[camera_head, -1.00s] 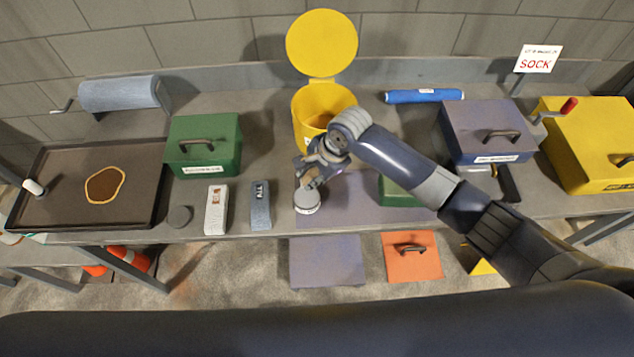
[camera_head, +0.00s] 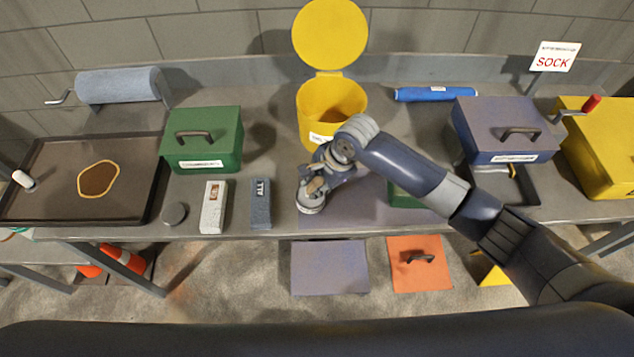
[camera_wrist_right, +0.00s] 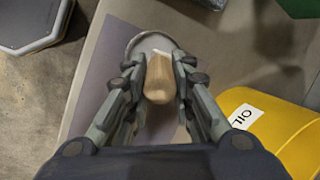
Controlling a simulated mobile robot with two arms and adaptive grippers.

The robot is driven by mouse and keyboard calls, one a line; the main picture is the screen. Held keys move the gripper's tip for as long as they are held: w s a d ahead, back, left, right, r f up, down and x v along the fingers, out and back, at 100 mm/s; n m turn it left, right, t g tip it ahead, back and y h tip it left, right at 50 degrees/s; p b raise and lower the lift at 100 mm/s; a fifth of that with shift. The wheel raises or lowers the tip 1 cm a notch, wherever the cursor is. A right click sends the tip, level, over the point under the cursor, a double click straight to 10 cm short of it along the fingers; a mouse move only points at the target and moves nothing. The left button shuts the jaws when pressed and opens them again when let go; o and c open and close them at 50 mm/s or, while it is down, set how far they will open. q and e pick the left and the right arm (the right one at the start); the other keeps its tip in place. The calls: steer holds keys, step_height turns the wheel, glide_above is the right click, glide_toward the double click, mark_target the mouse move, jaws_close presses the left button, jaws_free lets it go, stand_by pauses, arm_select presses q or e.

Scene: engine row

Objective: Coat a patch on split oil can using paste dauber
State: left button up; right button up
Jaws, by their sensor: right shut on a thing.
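My right gripper (camera_head: 318,184) is shut on the tan wooden handle (camera_wrist_right: 160,78) of what looks like the paste dauber. The handle stands over a round, pale grey disc or tin (camera_head: 312,205) at the bench's front; whether the two are joined is hidden. The disc also shows in the right wrist view (camera_wrist_right: 150,44), between and beyond the fingers. An open yellow can (camera_head: 331,104) stands behind the gripper, its lid raised; in the right wrist view its label (camera_wrist_right: 246,116) begins "OIL". I see no split or patch on it. My left gripper is out of view.
Left are a dark tray (camera_head: 151,183) with a brown, outlined spot, a green box (camera_head: 203,140) and two small blocks (camera_head: 214,207) (camera_head: 260,203). Right are a purple box (camera_head: 505,130), a blue roll (camera_head: 436,94) and a yellow case (camera_head: 600,150).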

mark_target(314, 179)
steer(key=shift+f, duration=0.5)
stand_by(0.9)
steer(key=shift+s+d+f+p, duration=0.1)
steer(key=shift+s+f+p, duration=0.15)
steer(key=shift+p, duration=0.15)
stand_by(2.2)
steer(key=r+p, duration=0.1)
steer(key=p, duration=0.1)
steer(key=r+p, duration=0.4)
steer(key=shift+w+r, duration=0.1)
steer(key=shift+w, duration=0.15)
steer(key=shift+r, duration=1.1)
